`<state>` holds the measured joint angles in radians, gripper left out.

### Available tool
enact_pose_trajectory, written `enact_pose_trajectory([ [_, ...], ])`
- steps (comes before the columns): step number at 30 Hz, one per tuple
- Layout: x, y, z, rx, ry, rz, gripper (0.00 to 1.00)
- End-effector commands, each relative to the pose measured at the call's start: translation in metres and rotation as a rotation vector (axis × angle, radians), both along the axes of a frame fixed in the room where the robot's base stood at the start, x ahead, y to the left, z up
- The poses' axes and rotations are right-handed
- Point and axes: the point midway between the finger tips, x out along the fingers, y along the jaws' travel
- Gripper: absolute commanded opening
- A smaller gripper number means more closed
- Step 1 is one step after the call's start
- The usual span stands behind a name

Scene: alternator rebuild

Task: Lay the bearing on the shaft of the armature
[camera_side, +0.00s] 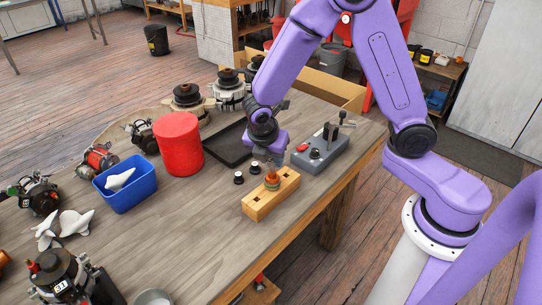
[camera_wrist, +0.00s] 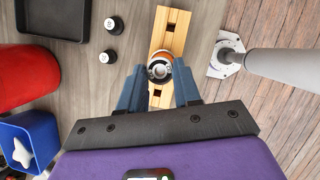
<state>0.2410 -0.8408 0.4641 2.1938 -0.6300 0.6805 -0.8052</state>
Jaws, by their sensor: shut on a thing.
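The armature (camera_side: 272,184), with copper-orange parts, stands upright in a light wooden block (camera_side: 258,206) near the table's front edge. My gripper (camera_side: 270,163) points down directly over it. In the wrist view, my gripper (camera_wrist: 160,72) has its two blue-grey fingers on either side of a round metallic ring with a dark middle, which looks like the bearing (camera_wrist: 159,70). The fingers are shut on it. Orange of the armature (camera_wrist: 162,55) shows just behind the ring. The ring looks lined up over the armature, but I cannot tell whether it touches or surrounds the shaft.
Two small black-and-white cylinders (camera_side: 239,177) stand left of the block. A grey fixture (camera_side: 318,152) is close on the right, and a black tray (camera_side: 226,145) lies behind. A red cylinder (camera_side: 179,143) and a blue bin (camera_side: 125,187) are further left.

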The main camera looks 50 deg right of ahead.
Motion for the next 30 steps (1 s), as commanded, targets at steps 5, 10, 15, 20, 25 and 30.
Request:
enact_pose_trajectory([
  [5,0.0000,0.0002,0.0001,0.000,-0.001,0.001,0.03],
  [10,0.0001,0.0001,0.0001,0.000,0.000,0.001,0.03],
  [15,0.0000,0.0000,-0.0004,0.000,0.000,0.001,0.03],
  [20,-0.0001,-0.0001,-0.0017,0.000,0.000,0.000,0.03],
  [25,0.0000,-0.0001,-0.0021,0.000,0.000,0.000,0.62],
  [30,0.0000,-0.0001,-0.0021,0.000,0.000,0.000,0.62],
])
